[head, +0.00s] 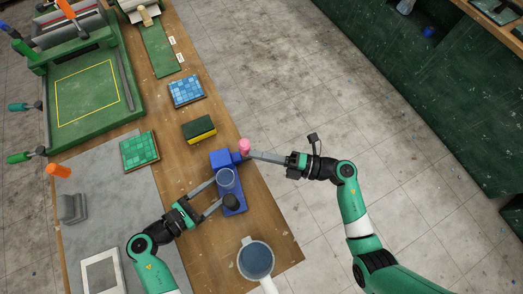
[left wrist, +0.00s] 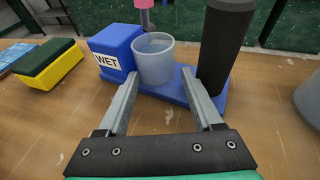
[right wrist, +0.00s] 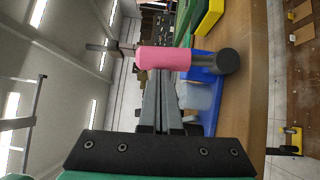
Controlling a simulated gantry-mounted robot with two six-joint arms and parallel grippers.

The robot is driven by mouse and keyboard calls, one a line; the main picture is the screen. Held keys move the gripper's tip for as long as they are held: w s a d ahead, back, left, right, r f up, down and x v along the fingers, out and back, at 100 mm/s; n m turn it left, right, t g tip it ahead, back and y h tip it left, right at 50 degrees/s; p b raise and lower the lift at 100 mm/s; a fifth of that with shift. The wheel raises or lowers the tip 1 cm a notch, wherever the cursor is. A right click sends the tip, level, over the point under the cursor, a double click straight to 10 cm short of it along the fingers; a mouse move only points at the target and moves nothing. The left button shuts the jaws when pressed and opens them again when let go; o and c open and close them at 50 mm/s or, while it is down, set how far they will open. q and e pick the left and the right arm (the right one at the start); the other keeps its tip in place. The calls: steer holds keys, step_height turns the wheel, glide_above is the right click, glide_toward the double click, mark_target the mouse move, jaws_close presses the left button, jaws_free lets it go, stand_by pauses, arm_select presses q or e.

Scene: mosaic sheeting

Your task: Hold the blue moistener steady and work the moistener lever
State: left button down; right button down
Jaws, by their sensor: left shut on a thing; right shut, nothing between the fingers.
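The blue moistener (head: 220,159) stands on the wooden bench. Its block reads WET in the left wrist view (left wrist: 115,45), and a clear cup (left wrist: 153,60) and a black upright cylinder (left wrist: 222,45) are on its base. The lever's pink grip (head: 244,146) is at the moistener's far side; it fills the middle of the right wrist view (right wrist: 163,58).
A mug (head: 255,260) stands near the bench's front corner. A green framed press (head: 88,90) is at back left.

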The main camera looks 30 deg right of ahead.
arm_select(q)
steer(key=shift+s, duration=0.1)
arm_select(e)
steer(key=shift+w+d+r+m+g+h, duration=0.2)
steer(key=shift+w+m, duration=0.25)
steer(key=shift+w, duration=0.35)
steer(key=shift+w+d+r+m+g+h, duration=0.1)
steer(key=shift+w+r+m+g+h, duration=0.1)
steer(key=shift+w+m, duration=0.4)
steer(key=shift+w+d+r+m+g+h, duration=0.1)
steer(key=shift+w+r+m+h, duration=0.15)
steer(key=shift+w, duration=0.7)
steer(key=s+a+r+v, duration=0.1)
steer(key=v, duration=1.1)
steer(key=shift+s+r, duration=0.45)
steer(key=shift+s, duration=0.1)
